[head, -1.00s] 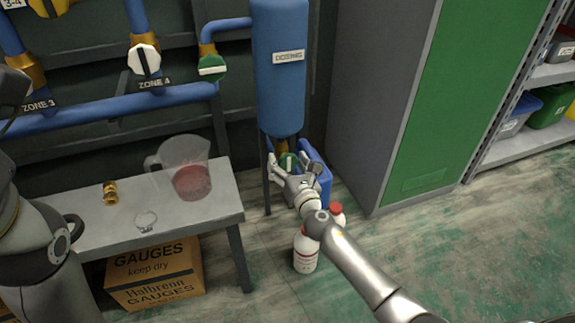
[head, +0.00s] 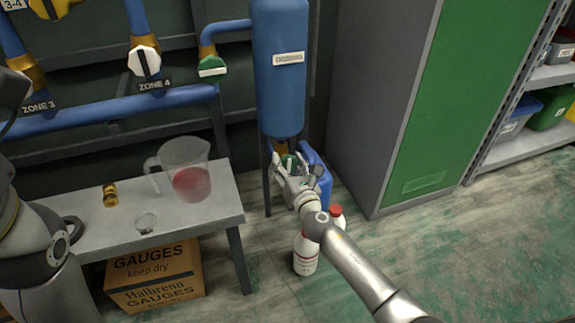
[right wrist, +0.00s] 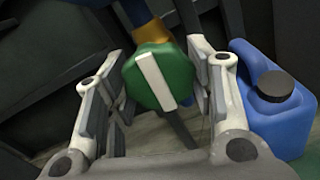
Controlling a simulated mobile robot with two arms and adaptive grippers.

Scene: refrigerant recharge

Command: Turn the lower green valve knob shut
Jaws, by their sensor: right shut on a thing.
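The lower green valve knob (head: 289,163) sits under the blue dosing tank (head: 279,90). In the right wrist view the knob (right wrist: 158,77) is green with a white bar across its face, the bar tilted slightly from upright. A brass fitting shows behind it. My right gripper (head: 292,168) is shut on this knob, with one finger on each side. The right wrist view shows the fingers of the gripper (right wrist: 160,95) flanking it. An upper green knob (head: 212,68) with a white, nearly level bar is on the pipe left of the tank. My left gripper is not in view.
A blue jug (right wrist: 275,95) stands close to the right of the knob. White bottles with red caps (head: 305,252) stand below my right forearm. A bench (head: 110,225) with a measuring jug (head: 186,168) is at the left, and a grey-green cabinet (head: 385,100) at the right.

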